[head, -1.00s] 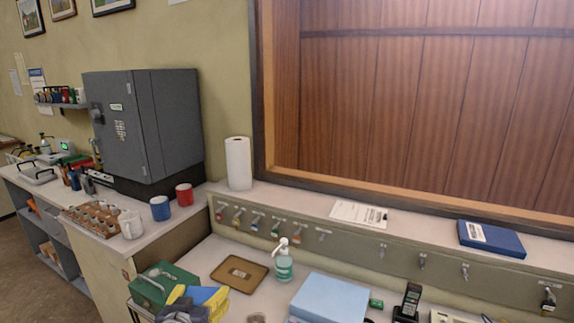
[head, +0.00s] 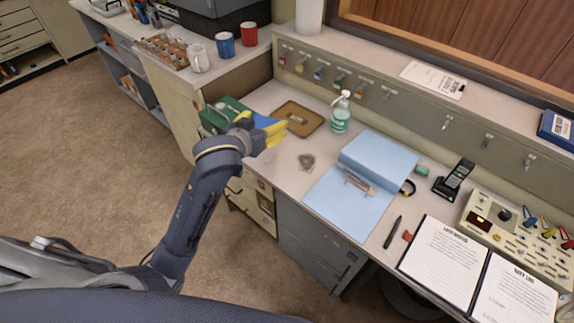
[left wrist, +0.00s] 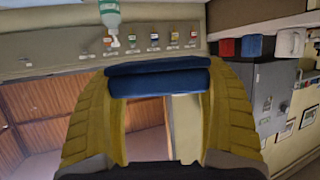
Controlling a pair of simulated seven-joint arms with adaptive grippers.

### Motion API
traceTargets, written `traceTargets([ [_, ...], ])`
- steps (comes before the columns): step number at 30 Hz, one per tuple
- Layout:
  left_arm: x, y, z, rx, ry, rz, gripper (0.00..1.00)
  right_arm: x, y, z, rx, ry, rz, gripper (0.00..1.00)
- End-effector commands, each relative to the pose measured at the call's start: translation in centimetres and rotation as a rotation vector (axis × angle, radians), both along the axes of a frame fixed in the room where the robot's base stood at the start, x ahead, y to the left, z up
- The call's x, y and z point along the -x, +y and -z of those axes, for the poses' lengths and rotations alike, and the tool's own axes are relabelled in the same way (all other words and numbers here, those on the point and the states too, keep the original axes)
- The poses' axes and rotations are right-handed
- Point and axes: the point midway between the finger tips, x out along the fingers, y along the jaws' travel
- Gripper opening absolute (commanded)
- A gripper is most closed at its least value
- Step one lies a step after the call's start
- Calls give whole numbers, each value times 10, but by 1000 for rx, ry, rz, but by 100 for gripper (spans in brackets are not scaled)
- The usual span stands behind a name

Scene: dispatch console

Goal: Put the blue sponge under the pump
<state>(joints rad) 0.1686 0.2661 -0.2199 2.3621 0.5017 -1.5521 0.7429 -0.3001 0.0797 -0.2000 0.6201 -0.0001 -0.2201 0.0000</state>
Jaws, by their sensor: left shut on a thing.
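My left gripper (head: 270,129), with yellow fingers, is shut on the blue sponge (left wrist: 158,82). The left wrist view shows the sponge lying crosswise between both fingers; in the head view it is only a small blue patch. The pump (head: 341,112) is a clear bottle of teal liquid with a white head. It stands upright on the desk, right of the gripper and apart from it. It also shows at the top of the left wrist view (left wrist: 109,14). My right gripper is not in view.
A brown tray (head: 299,118) lies between gripper and pump. A blue box-like object (head: 378,160) and light blue sheet (head: 345,203) lie right of it. A small round item (head: 307,161) is in front. A key panel (head: 420,115) runs behind the pump.

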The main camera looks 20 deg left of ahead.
Motion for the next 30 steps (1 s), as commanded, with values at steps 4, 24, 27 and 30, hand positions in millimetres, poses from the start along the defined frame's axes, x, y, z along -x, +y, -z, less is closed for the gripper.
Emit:
traceTargets([
  [4,-14,-7,18,-4,4,111,56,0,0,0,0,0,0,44],
  [24,-25,-46,30,2,-2,330,56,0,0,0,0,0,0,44],
  [27,-25,-46,31,2,-1,329,56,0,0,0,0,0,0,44],
  [30,-24,-46,38,4,1,329,56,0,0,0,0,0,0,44],
])
